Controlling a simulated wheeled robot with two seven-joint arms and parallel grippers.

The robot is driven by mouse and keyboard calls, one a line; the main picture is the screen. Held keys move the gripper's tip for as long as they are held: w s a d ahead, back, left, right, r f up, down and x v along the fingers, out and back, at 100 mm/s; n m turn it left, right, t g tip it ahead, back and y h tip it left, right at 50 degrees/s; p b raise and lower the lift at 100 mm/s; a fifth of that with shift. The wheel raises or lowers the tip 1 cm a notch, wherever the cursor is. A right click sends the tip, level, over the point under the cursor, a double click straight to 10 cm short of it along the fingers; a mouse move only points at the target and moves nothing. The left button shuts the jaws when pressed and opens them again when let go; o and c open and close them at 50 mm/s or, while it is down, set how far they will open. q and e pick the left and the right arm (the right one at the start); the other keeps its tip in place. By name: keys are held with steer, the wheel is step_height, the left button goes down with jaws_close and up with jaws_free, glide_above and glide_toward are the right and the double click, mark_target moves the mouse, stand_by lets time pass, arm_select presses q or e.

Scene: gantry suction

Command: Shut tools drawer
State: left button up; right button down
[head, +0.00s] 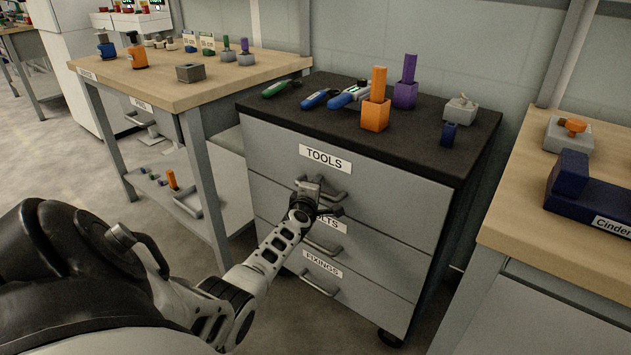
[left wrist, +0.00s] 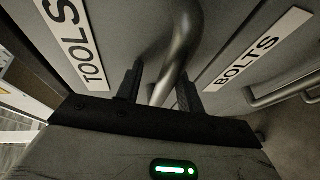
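The tools drawer (head: 270,150) is the top drawer of a grey cabinet, marked with a TOOLS label. Its front looks about level with the drawers below, and I see no clear gap. Its bar handle (head: 335,194) is partly hidden by my left gripper (head: 312,192). In the left wrist view, the handle (left wrist: 178,55) passes between the two fingers of my left gripper (left wrist: 160,88). The fingers are apart, with a visible gap on the left side of the bar. The TOOLS label (left wrist: 80,45) is close on the left. My right gripper is not in view.
The bolts drawer (left wrist: 262,60) and fixings drawer (head: 370,290) are below, with their own handles. The dark cabinet top (head: 330,130) carries tools and coloured blocks. Wooden benches stand left (head: 150,90) and right (head: 500,220) of the cabinet. Floor shows in front.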

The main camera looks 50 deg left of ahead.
arm_select(q)
steer(key=shift+f, duration=0.1)
